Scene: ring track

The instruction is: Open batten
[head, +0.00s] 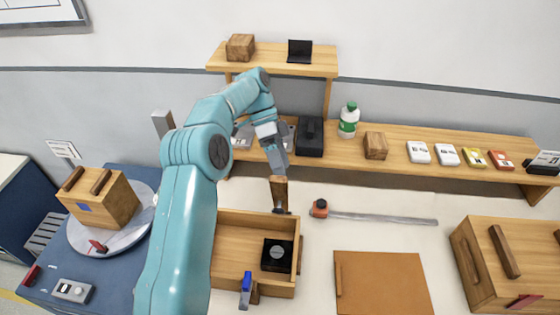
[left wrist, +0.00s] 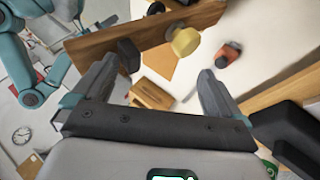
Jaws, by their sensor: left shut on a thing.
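The wooden batten (head: 279,188) stands upright at the back right corner of the open wooden box (head: 228,277), with a dark piece at its lower end. My left gripper (head: 277,163) reaches down to its top end and is shut on it. In the left wrist view the batten (left wrist: 95,46) is a long wooden bar ahead of the fingers, with a dark knob (left wrist: 128,56) and a yellow knob (left wrist: 185,41). The fingers (left wrist: 165,76) stand well apart in that view, and the contact is not clear. My right gripper is not in view.
The box holds a black block (head: 278,252); a blue-handled tool (head: 246,283) is at its front. A long bar with an orange end (head: 320,208), an orange-brown board (head: 385,285) and another wooden box (head: 480,262) lie to the right. A shelf (head: 400,138) runs behind.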

